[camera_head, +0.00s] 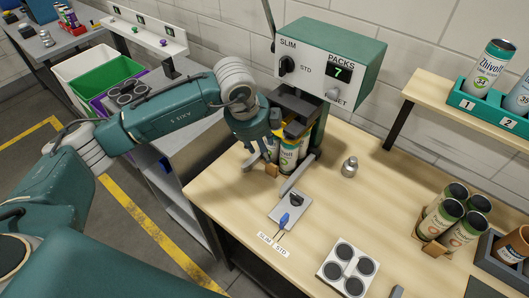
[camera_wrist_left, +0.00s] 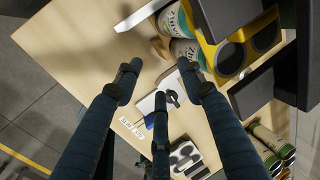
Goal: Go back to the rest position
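My left arm reaches in from the left in the head view. Its gripper (camera_head: 262,154) is beside the cans (camera_head: 288,157) under the packing machine (camera_head: 330,62), at the machine's left front. In the left wrist view the three fingers of this gripper (camera_wrist_left: 162,92) are spread with nothing between them. The cans (camera_wrist_left: 184,50) and a yellow carrier (camera_wrist_left: 230,58) show just beyond the fingertips; I cannot tell whether a finger touches them. The gripper partly hides the cans in the head view. My right gripper is in neither view.
A switch plate (camera_head: 291,207) with a blue lever lies before the machine, near a four-hole white tray (camera_head: 347,268). A metal weight (camera_head: 349,167) stands right of the machine. Several cans (camera_head: 455,214) stand at the right. The wooden table's (camera_head: 235,215) left front is clear.

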